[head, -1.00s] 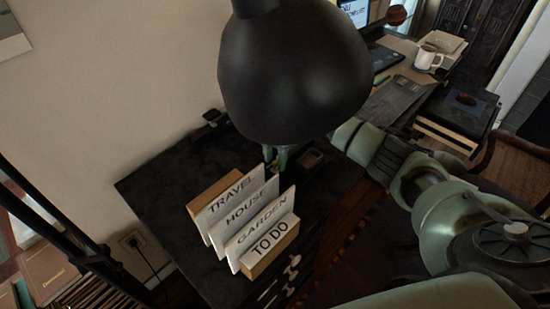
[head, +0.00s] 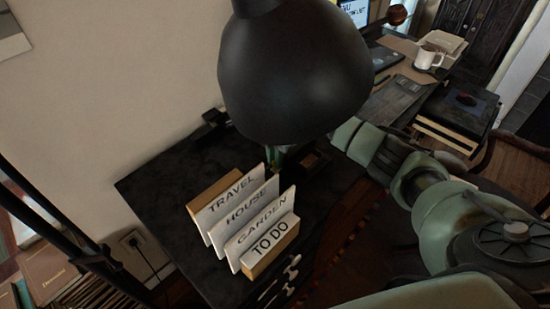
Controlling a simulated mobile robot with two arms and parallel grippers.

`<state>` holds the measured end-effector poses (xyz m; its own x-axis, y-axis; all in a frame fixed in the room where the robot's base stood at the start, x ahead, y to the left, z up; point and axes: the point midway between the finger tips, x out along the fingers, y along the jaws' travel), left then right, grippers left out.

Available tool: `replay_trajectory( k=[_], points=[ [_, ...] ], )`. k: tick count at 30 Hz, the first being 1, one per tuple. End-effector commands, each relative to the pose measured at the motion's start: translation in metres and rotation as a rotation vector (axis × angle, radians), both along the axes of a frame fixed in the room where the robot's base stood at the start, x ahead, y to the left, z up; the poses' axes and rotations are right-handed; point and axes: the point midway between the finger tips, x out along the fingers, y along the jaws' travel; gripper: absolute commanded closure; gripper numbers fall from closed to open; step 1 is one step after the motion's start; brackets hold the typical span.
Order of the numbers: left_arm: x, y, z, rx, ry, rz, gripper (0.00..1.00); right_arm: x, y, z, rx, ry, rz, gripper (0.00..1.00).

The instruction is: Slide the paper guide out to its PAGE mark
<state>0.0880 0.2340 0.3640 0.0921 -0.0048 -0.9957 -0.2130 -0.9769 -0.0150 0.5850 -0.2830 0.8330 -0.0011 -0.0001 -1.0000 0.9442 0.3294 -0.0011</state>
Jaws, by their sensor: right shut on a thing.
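My right gripper (head: 274,158) shows only in part below the rim of the black lamp shade (head: 292,75), over the dark cabinet top. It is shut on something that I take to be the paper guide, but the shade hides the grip. A dark, low device (head: 214,127) shows at the shade's left, near the wall; I cannot tell which part of it is the guide. The PAGE mark is not visible. My left gripper is not in view.
A card holder (head: 262,262) with TRAVEL, HOUSE, GARDEN and TO DO cards stands on the cabinet top (head: 160,190). A small dark box (head: 308,163) lies right of the gripper. A desk with a white mug (head: 428,57) is beyond. The cabinet's left side is clear.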

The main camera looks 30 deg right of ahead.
Motion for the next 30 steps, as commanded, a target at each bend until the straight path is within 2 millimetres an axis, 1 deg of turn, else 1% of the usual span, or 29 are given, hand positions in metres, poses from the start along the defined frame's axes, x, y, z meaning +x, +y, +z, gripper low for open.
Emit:
replay_trajectory(
  k=[20, 23, 27, 30],
  points=[
    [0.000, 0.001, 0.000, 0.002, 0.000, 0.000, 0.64, 0.001, 0.000, 0.001, 0.001, -0.003, 0.000, 1.00],
    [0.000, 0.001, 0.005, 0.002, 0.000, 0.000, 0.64, -0.002, 0.009, 0.003, 0.001, -0.003, 0.002, 1.00],
    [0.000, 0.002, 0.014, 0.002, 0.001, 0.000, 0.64, -0.010, 0.032, 0.004, 0.001, -0.003, 0.004, 1.00],
    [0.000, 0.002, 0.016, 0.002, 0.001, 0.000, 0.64, -0.013, 0.042, 0.003, 0.002, -0.003, 0.002, 1.00]
  ],
)
